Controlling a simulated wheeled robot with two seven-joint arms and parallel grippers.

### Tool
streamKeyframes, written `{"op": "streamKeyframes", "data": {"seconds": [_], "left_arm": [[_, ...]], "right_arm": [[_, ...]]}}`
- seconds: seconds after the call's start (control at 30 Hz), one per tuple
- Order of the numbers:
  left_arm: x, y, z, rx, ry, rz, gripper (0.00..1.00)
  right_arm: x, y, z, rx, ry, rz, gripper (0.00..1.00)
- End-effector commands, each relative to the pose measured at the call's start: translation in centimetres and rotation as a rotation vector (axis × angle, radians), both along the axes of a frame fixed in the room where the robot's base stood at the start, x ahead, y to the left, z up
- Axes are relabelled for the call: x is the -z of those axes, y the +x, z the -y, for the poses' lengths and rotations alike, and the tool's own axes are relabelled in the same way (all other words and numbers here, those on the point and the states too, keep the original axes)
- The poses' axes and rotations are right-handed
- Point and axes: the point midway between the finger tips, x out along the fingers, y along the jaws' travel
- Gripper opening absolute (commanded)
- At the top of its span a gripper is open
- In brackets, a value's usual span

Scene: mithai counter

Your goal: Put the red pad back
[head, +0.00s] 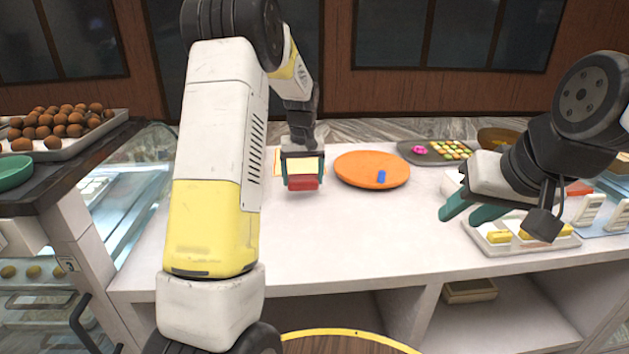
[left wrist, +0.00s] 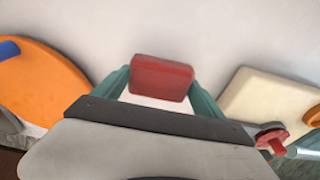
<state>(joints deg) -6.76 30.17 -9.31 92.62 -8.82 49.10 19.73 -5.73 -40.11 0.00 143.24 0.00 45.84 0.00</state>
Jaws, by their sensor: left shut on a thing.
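The red pad (head: 303,183) is a small red block between the fingers of my left gripper (head: 302,172), which is shut on it. In the left wrist view the red pad (left wrist: 161,77) sits between the teal fingertips of the left gripper (left wrist: 160,84), with white counter behind it. It appears to be held above the counter; the exact height is hard to tell. My right gripper (head: 458,209) is over the right part of the counter, with its teal fingers pointing left. I see no object between them.
An orange round board (head: 360,168) with a blue piece (head: 381,176) lies right of the left gripper. A cream board (left wrist: 262,108) and a red-handled item (left wrist: 271,136) are on its other side. A dark sweets tray (head: 412,153) stands behind. The front middle of the white counter (head: 370,235) is clear.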

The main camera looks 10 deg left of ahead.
Motion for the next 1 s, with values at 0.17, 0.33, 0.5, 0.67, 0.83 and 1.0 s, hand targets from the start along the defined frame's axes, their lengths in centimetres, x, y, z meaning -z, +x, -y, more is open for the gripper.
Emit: {"op": "streamKeyframes", "data": {"seconds": [0.17,0.33,0.5,0.67,0.83,1.0], "left_arm": [[2.8,-0.2,0.1,0.001,0.0,-0.005,0.37],[2.9,-0.1,0.1,0.001,-0.001,-0.003,0.37],[3.1,-0.2,0.2,0.001,0.0,-0.004,0.37],[3.2,-0.2,0.2,0.001,-0.001,-0.003,1.0],[3.1,-0.1,0.1,0.001,-0.001,-0.003,1.0],[2.0,-0.2,0.2,0.001,0.0,-0.001,1.0]], "right_arm": [[0.0,0.0,0.0,0.0,0.0,0.0,0.36],[0.0,0.0,0.0,0.0,0.0,0.0,0.36],[0.0,0.0,0.0,0.0,0.0,0.0,0.36],[0.0,0.0,0.0,0.0,0.0,0.0,0.36],[0.0,0.0,0.0,0.0,0.0,0.0,0.36],[0.0,0.0,0.0,0.0,0.0,0.0,0.36]]}}
